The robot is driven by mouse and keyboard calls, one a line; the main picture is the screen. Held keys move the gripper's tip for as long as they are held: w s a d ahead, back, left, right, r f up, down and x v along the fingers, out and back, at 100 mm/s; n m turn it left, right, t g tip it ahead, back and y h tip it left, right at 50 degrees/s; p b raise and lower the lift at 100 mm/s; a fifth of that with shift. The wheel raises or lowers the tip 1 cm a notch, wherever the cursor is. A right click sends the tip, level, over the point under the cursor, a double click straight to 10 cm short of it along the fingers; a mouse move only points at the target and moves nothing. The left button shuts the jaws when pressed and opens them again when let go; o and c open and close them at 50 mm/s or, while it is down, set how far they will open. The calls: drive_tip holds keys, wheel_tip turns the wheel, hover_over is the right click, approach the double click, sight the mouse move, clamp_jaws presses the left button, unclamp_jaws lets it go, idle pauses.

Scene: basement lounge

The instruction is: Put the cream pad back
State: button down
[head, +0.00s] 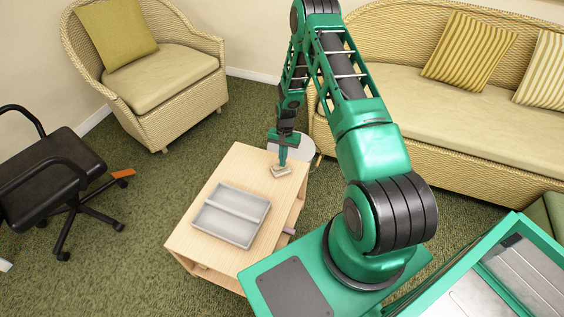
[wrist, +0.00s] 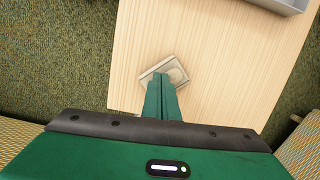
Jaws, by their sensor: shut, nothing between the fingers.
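A small, pale cream-beige square pad (head: 281,172) lies on the wooden coffee table (head: 220,172), near its far right corner. My gripper (head: 282,163) is directly over or at the pad, pointing down. Its fingers (wrist: 161,78) are together, with nothing between them, and hide part of the pad. I cannot tell whether the fingertips touch it.
A grey two-compartment tray (head: 245,208) stands empty on the table; its corner (wrist: 285,5) shows in the wrist view. A round pale thing (head: 304,150) is behind the table. A wicker sofa (head: 470,95), wicker armchair (head: 155,80) and black office chair (head: 45,175) stand around.

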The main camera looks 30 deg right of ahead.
drive_tip(key=shift+w+d, duration=0.3)
drive_tip(key=shift+d, duration=0.1)
drive_tip(key=shift+s+r, duration=0.1)
drive_tip(key=shift+d, duration=0.1)
drive_tip(key=w+d, duration=0.8)
drive_tip(key=shift+d+r, duration=0.15)
drive_tip(key=shift+r, duration=0.1)
drive_tip(key=shift+r, duration=0.1)
